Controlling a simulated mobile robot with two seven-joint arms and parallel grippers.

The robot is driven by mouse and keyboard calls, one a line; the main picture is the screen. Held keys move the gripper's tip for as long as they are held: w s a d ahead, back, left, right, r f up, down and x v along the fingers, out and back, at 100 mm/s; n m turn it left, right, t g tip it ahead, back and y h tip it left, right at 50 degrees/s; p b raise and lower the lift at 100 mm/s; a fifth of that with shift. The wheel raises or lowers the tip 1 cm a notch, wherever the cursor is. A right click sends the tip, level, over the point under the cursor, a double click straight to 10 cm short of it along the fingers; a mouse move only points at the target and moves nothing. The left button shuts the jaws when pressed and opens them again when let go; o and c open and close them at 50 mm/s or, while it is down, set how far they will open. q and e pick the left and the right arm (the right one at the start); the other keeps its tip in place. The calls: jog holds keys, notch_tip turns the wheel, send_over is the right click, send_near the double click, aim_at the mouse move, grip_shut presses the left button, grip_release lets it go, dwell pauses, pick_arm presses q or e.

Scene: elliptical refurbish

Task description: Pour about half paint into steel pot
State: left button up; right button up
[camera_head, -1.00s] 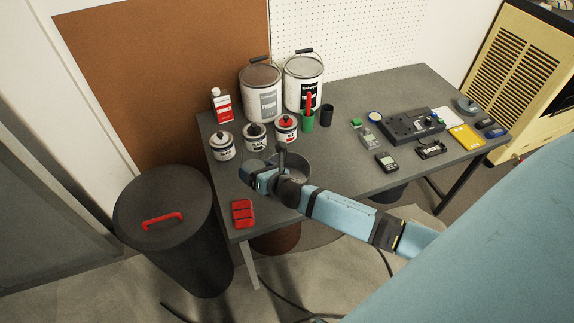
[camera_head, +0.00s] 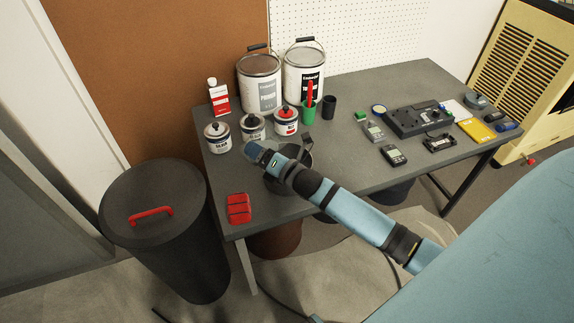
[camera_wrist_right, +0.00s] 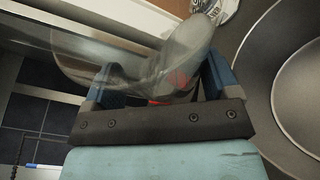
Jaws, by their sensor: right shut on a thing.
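The dark grey steel pot (camera_head: 274,185) stands on the workbench, partly hidden under my right arm in the head view. In the right wrist view its round grey wall and rim (camera_wrist_right: 288,85) fill the right side. My right gripper (camera_head: 257,154) is over the pot's back left edge. In the wrist view its blue fingers (camera_wrist_right: 160,78) are shut on a grey, partly see-through vessel (camera_wrist_right: 185,48) with a red patch. The vessel looks tilted; its contents cannot be made out. Three small paint cans (camera_head: 217,138) stand just behind the gripper. My left gripper is not in view.
Two large paint buckets (camera_head: 260,88), a red-white bottle (camera_head: 219,98) and a green cup (camera_head: 309,112) stand at the back. A red block (camera_head: 238,209) lies near the front left corner. Devices (camera_head: 412,119) lie to the right. A black bin (camera_head: 155,245) stands left of the bench.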

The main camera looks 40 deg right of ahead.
jog(key=shift+f+m+t+b, duration=0.1)
jog(key=shift+m+t+b, duration=0.2)
jog(key=shift+m+b, duration=0.45)
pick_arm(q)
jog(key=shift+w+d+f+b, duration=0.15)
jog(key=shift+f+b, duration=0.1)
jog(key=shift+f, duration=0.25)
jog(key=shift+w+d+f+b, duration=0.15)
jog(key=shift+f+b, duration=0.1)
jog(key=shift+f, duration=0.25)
pick_arm(e)
jog(key=shift+m, duration=0.25)
jog(key=shift+f+m+t+b, duration=0.1)
jog(key=shift+m+t+b, duration=0.2)
jog(key=shift+b, duration=0.45)
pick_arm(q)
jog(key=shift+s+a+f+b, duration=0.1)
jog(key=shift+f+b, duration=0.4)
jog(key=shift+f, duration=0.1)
pick_arm(e)
jog(key=shift+m, duration=0.3)
jog(key=shift+d+f, duration=0.1)
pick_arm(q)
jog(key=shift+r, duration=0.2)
pick_arm(e)
jog(key=shift+t, duration=0.3)
